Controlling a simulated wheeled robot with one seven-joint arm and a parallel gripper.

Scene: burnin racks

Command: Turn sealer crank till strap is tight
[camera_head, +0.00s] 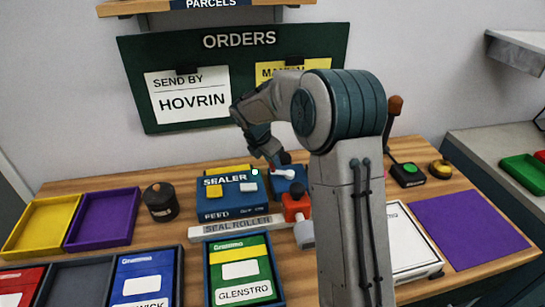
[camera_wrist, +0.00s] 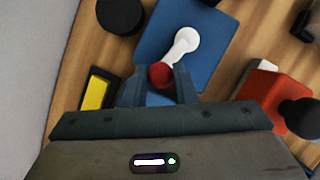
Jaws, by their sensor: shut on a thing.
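The blue sealer (camera_head: 228,212), with a yellow and a white button, stands mid-table in the head view. To its right is a blue plate (camera_head: 291,188) with the white crank (camera_head: 286,174). In the wrist view the white crank (camera_wrist: 180,46) runs from its hub down-left to a red knob (camera_wrist: 161,74) on the blue plate (camera_wrist: 205,62). My gripper (camera_wrist: 160,80) is shut on this knob, one finger on each side. In the head view my gripper (camera_head: 279,160) is low over the crank, and my arm hides part of the area. I cannot make out the strap or its tightness.
A red block (camera_head: 295,204) with a grey end sits close right of the sealer. A dark round pot (camera_head: 160,205) and yellow (camera_head: 75,207) and purple trays lie left. A green order box (camera_head: 240,254) is in front. The purple mat (camera_head: 465,228) at right is clear.

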